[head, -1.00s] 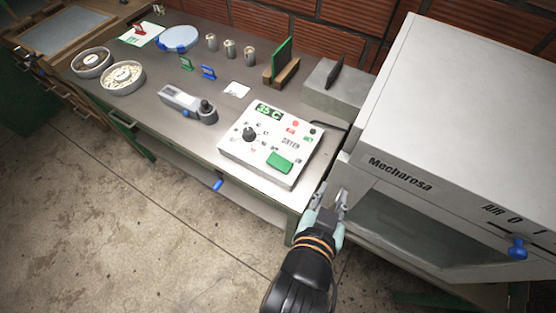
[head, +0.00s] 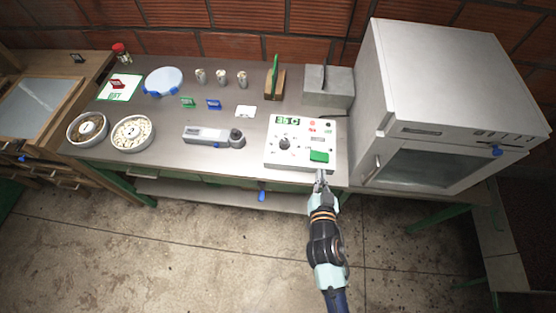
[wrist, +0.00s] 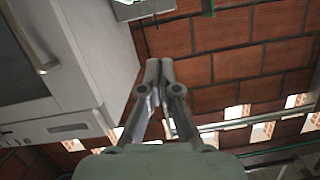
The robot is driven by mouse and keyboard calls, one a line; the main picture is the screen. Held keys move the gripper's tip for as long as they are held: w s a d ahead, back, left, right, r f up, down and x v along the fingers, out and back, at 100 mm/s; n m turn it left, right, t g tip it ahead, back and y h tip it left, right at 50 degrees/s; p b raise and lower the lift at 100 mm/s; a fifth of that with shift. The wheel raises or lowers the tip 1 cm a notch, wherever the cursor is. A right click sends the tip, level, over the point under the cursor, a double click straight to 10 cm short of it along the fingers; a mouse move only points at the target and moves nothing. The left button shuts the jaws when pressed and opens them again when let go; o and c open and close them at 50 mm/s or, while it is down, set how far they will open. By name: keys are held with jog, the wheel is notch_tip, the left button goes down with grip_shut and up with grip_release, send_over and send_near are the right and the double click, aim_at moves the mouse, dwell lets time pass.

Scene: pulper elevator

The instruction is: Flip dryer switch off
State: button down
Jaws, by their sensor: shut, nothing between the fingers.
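The white dryer control box (head: 272,155) sits on the metal table near its front right. Its display reads 35 C, with a black knob (head: 284,144) on the left and a green switch (head: 319,156) at the lower right. My gripper (head: 321,173) is shut and empty, just in front of the box's front edge, close below the green switch. I cannot tell if it touches the box. In the wrist view my closed fingers (wrist: 160,72) point up, with a bit of green and white at the top edge.
A grey handheld meter (head: 210,136), bowls (head: 132,133) and small cups (head: 221,77) are on the table to the left. The floor in front is clear.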

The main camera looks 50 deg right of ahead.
send_over(314, 164)
jog(key=s, duration=0.1)
notch_tip(314, 164, down, 2)
jog(key=shift+s+f, duration=0.1)
jog(key=f+b, duration=0.1)
jog(key=f, duration=0.1)
jog(key=w+f+b, duration=0.1)
jog(key=f, duration=0.1)
jog(key=shift+f, duration=0.1)
